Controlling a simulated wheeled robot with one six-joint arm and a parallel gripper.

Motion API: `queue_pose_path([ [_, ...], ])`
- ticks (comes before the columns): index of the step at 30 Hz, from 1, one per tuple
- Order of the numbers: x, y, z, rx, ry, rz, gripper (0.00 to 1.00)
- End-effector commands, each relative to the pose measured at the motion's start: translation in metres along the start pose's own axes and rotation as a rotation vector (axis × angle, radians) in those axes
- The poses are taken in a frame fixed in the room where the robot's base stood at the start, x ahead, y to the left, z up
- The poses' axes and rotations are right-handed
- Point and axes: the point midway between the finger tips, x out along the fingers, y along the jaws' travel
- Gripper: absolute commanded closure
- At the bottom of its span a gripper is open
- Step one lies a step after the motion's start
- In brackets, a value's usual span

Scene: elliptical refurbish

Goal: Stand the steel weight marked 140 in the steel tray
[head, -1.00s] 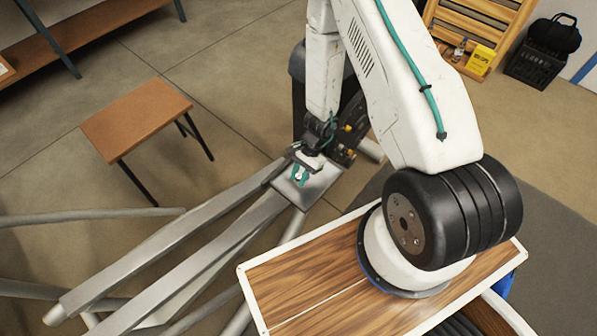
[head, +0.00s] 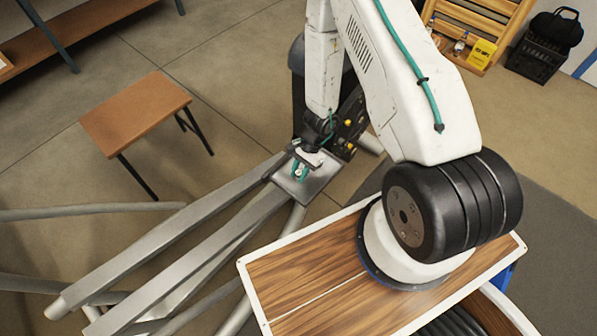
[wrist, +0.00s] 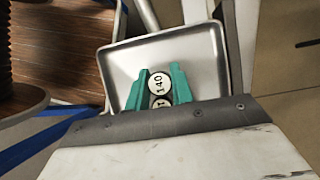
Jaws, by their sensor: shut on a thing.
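The steel tray (wrist: 205,75) is a shallow, pale grey rectangular pan with a raised rim. It also shows in the head view (head: 322,178), below my gripper. My gripper (wrist: 160,78) has two green fingers and is shut on the steel weight marked 140 (wrist: 159,84). The weight's round white face shows between the fingers, over the tray's near part. A second round face (wrist: 160,102) shows just below it, partly hidden by the gripper body. I cannot tell whether the weight touches the tray floor. In the head view my gripper (head: 300,172) is small and its load unclear.
Grey metal tubes of the elliptical frame (head: 190,250) run to the lower left of the tray. A brown stool (head: 137,110) stands at the left. A wooden rack with a yellow box (head: 482,53) and a black crate (head: 537,60) are at the back right.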

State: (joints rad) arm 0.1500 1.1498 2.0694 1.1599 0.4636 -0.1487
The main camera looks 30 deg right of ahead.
Motion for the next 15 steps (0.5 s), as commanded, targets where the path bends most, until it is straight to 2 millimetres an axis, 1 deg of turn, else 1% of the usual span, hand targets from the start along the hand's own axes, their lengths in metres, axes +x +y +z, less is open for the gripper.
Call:
queue_pose_path([
  [2, 0.0017, 0.0002, -0.0008, 0.000, 0.000, 0.000, 1.00],
  [3, 0.0021, 0.0002, -0.0010, 0.000, 0.000, 0.000, 0.74],
  [5, 0.0018, 0.0001, -0.0009, 0.000, 0.000, 0.000, 0.57],
  [6, 0.0018, 0.0001, -0.0009, 0.000, 0.000, 0.000, 0.51],
  [15, -0.0008, -0.0003, -0.0012, 0.000, 0.000, -0.001, 0.51],
])
